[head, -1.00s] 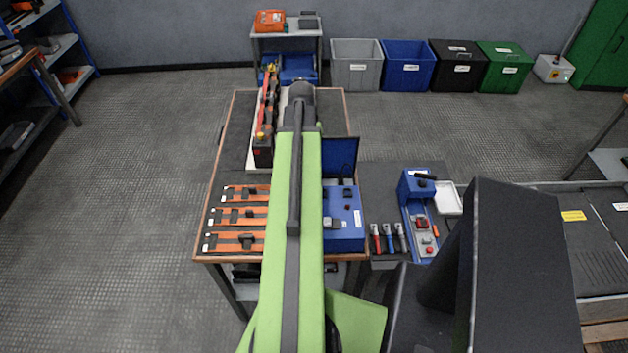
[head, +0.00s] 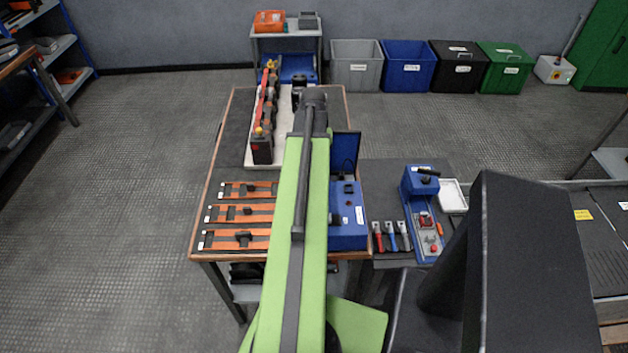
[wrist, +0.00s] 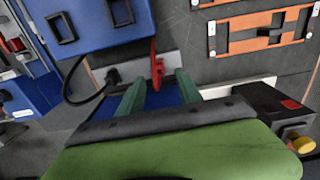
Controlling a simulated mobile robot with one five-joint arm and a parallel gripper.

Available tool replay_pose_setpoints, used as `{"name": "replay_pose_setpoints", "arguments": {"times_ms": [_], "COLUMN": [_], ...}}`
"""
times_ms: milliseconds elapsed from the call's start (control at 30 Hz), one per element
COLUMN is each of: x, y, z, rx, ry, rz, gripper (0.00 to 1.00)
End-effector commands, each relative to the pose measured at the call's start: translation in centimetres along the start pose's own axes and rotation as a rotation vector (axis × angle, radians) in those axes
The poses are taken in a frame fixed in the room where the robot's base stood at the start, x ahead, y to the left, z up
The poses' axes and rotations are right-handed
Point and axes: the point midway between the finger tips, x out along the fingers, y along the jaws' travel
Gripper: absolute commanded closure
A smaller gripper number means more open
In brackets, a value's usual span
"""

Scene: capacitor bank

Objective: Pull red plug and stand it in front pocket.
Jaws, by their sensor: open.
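My gripper (wrist: 159,82) is open; its two green fingers show in the wrist view. A narrow upright red piece (wrist: 157,72), likely the red plug, shows between and just beyond the fingertips, beside a pale grey block (wrist: 178,65). I cannot tell whether the fingers touch it. A black plug (wrist: 112,77) with a black cable sits to its left, the cable reaching the blue box (wrist: 95,50). Black square frames, possibly pockets (wrist: 62,28), show on the box; I cannot tell which is the front pocket. In the head view my arm hides the gripper and the red piece.
The capacitor bank (head: 262,150) with red and yellow parts stands left of my arm's end; its corner also shows in the wrist view (wrist: 275,103). Orange strips (head: 236,238) lie on the near left table.

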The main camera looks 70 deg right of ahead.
Motion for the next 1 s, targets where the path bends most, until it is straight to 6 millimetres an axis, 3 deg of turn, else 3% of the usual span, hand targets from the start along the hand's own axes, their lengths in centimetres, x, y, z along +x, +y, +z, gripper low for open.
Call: {"name": "replay_pose_setpoints", "arguments": {"times_ms": [33, 100, 300, 1000], "x": [1.7, 2.7, 4.6, 4.5], "y": [0.0, 0.0, 0.0, 0.1], "z": [0.0, 0.0, 0.0, 0.0], "rx": [0.0, 0.0, -0.001, -0.001], "ry": [0.0, 0.0, 0.0, 0.0], "rz": [0.0, 0.0, 0.0, 0.0], "gripper": [0.58, 0.58, 0.58, 0.58]}}
